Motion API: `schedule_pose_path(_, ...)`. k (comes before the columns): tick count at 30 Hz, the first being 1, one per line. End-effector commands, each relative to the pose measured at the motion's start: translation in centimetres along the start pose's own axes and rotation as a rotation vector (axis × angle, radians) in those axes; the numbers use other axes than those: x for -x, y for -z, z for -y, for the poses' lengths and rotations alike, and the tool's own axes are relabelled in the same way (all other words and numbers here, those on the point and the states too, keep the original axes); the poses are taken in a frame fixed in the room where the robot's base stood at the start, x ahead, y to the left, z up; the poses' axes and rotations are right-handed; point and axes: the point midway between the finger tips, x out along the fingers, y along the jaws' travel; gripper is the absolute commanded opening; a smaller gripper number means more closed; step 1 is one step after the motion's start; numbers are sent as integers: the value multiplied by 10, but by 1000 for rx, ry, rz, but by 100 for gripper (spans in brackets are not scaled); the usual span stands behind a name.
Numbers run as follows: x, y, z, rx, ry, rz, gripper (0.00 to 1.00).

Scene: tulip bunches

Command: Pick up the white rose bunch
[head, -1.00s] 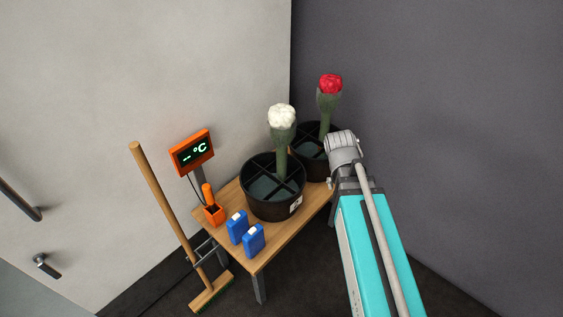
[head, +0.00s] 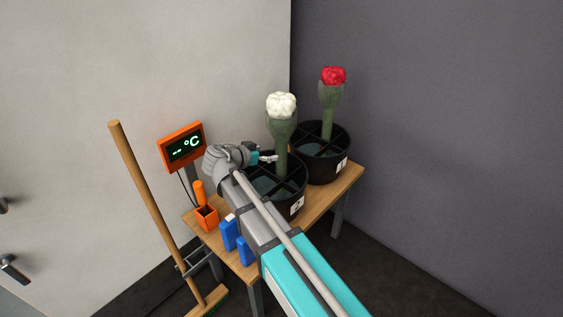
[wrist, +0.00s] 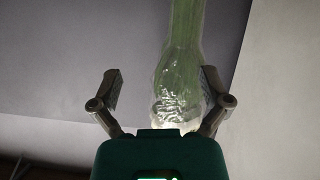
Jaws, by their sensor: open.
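The white rose bunch (head: 281,107) stands upright in the near black bucket (head: 290,206), its green wrapped stem rising above the dividers. My gripper (head: 268,158) is open just left of the stem, below the bloom. In the wrist view the bunch (wrist: 180,75), in clear wrap, lies between the open fingers (wrist: 160,76), nearer the right finger. A gap shows on the left. Whether the right finger touches the wrap I cannot tell. My arm hides part of the near bucket.
A red rose bunch (head: 332,77) stands in a second black bucket (head: 335,170) behind to the right. Both buckets share a wooden table (head: 318,207). An orange temperature display (head: 182,147), an orange holder (head: 206,218), blue packs (head: 230,234) and a broom (head: 150,190) are left.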

Motion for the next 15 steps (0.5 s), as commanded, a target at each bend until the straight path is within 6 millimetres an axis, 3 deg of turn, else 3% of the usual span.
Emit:
schedule_pose_path(1, 7, -6, 13, -21, 17, -31, 97)
schedule_pose_path(6, 24, -6, 32, -77, 53, -98, 97)
schedule_pose_path(15, 30, -5, 35, -91, 62, -114, 97)
